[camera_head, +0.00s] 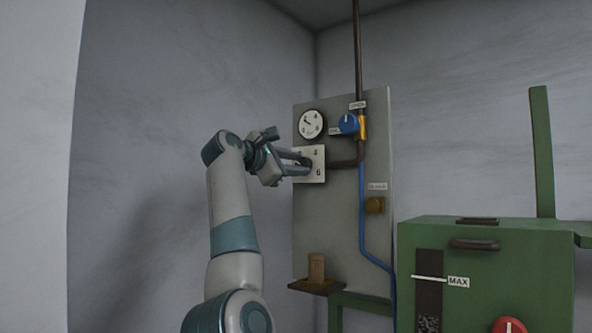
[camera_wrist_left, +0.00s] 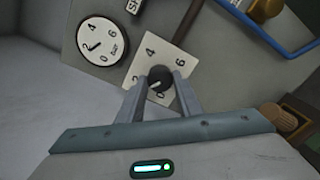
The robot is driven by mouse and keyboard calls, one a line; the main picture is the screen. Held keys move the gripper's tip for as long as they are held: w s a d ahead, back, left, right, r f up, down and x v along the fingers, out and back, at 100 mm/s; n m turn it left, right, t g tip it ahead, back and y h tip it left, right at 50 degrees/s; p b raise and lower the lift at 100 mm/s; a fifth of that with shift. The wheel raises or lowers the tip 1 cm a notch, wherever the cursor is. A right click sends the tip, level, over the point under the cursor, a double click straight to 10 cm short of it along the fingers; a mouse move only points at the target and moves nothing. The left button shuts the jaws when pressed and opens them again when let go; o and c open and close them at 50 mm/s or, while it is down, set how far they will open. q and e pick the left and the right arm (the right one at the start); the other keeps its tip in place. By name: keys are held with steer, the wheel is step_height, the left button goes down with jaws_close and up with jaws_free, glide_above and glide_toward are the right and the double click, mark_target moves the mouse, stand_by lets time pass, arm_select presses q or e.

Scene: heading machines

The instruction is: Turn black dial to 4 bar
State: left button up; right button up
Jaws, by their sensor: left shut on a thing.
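The black dial (camera_wrist_left: 158,76) sits on a white square plate (camera_wrist_left: 146,55) with printed numbers. In the left wrist view the 4, the 6 and the 0 can be read. My left gripper (camera_wrist_left: 158,82) is shut on the black dial, with one finger on each side of it. In the head view my left gripper (camera_head: 303,164) reaches the plate (camera_head: 318,175) from the left and hides most of the dial. The dial's exact pointer setting is hard to tell. A round white gauge (camera_wrist_left: 103,43) marked bar is beside the plate. My right gripper is not in view.
A blue valve knob (camera_head: 348,124) sits right of the gauge on the grey panel (camera_head: 340,230). A blue hose (camera_head: 363,215) and dark pipe (camera_head: 357,60) run along the panel. A brown knob (camera_head: 374,205) is lower right. A green machine (camera_head: 480,265) stands at right.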

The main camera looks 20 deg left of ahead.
arm_select(q)
steer(key=shift+d+f+m+y+b, duration=0.15)
steer(key=shift+m+b, duration=0.5)
steer(key=shift+m, duration=4.1)
steer(key=shift+a+f+m+y+b, duration=0.15)
steer(key=shift+m+b, duration=0.45)
steer(key=shift+m, duration=4.15)
steer(key=shift+w+d, duration=0.1)
steer(key=o, duration=1)
steer(key=shift+o, duration=0.2)
steer(key=shift+r, duration=0.1)
steer(key=shift+s, duration=0.2)
